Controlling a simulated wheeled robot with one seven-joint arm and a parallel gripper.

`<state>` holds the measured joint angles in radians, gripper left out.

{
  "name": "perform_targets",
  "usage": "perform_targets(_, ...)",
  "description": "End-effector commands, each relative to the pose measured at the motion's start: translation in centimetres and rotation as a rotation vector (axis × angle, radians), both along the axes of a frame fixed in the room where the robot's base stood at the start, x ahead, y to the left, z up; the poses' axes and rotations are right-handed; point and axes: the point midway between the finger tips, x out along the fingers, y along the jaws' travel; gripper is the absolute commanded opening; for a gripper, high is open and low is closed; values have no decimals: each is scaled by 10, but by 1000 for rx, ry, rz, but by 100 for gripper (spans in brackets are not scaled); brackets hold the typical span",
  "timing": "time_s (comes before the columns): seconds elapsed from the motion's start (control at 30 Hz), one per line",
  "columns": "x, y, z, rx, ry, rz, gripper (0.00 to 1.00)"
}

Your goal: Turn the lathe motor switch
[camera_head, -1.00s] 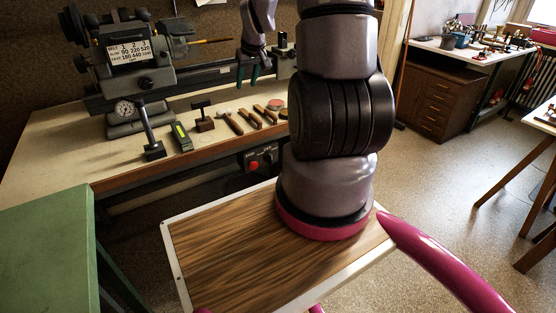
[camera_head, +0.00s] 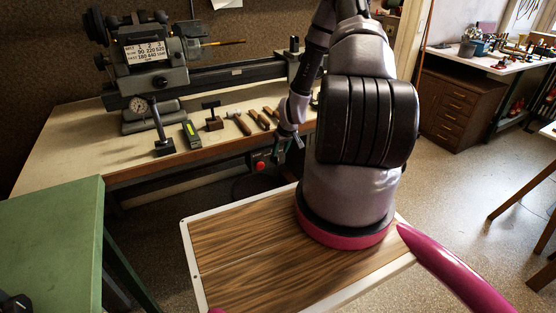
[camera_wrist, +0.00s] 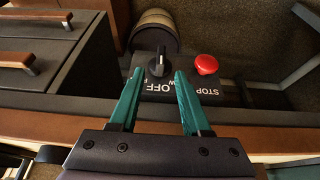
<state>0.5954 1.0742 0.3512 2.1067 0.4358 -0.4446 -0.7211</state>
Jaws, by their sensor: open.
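The lathe motor switch (camera_wrist: 158,64) is a black rotary knob with a pale pointer line, on a dark control box with the letters OFF beside it. In the wrist view it lies just beyond and between the tips of my gripper (camera_wrist: 158,75), whose green fingers are apart and empty. I cannot tell if a finger touches it. In the head view my gripper (camera_head: 287,142) hangs at the bench's front edge, just above the control box (camera_head: 263,161); the knob is hard to make out there.
A red STOP button (camera_wrist: 206,64) sits right of the knob on the same box.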

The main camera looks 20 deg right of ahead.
Motion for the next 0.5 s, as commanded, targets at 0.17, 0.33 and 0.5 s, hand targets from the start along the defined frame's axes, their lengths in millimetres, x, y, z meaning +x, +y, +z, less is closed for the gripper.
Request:
perform_targets(0.17,13,1,-33,2,2,0,48)
perform_targets(0.33,22,1,-53,2,1,-1,48)
perform_targets(0.5,25,1,-61,1,1,0,48)
